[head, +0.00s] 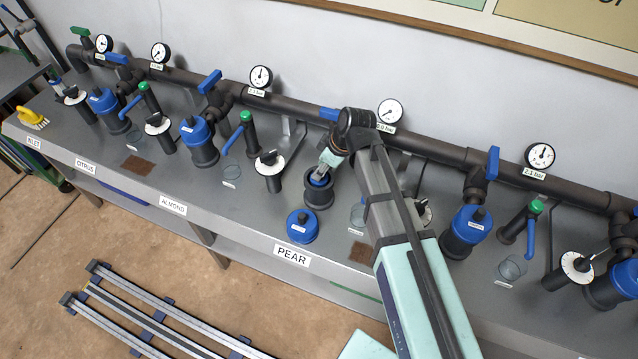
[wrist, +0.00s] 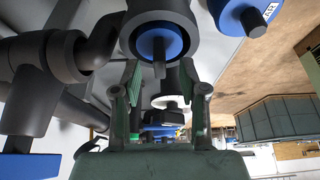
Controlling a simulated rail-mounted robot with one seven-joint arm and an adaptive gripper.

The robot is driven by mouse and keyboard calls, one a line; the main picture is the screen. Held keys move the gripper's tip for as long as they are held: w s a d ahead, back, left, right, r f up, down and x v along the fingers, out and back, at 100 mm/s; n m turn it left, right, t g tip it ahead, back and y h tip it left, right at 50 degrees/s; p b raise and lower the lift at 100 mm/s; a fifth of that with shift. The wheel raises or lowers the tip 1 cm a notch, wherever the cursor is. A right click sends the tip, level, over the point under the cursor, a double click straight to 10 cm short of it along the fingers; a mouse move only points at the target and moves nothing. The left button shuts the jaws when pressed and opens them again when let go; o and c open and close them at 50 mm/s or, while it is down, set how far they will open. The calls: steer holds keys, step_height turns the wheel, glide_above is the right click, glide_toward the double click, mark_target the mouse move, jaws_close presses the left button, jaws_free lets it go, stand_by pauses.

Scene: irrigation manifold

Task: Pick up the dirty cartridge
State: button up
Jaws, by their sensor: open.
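The PEAR filter housing (head: 318,195) is a dark cup standing open on the bench. Inside it sits a cartridge with a blue top (head: 320,180), which also shows in the wrist view (wrist: 150,42) with a grey stem (wrist: 159,68) sticking out. The cartridge body is hidden in the housing, so I cannot see how dirty it is. My gripper (head: 325,165) is just above the housing. In the wrist view my gripper (wrist: 160,78) is open, its two fingers on either side of the stem's end, with gaps visible.
The blue lid (head: 302,226) lies on the bench in front of the housing. A dark pipe (head: 290,102) with gauges and valves runs behind. A clear cup (head: 358,215) and brown mat (head: 362,252) are close on the right. The bench left of the lid is fairly clear.

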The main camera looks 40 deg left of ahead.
steer(key=shift+x, duration=1.1)
jaws_close()
steer(key=shift+r, duration=0.1)
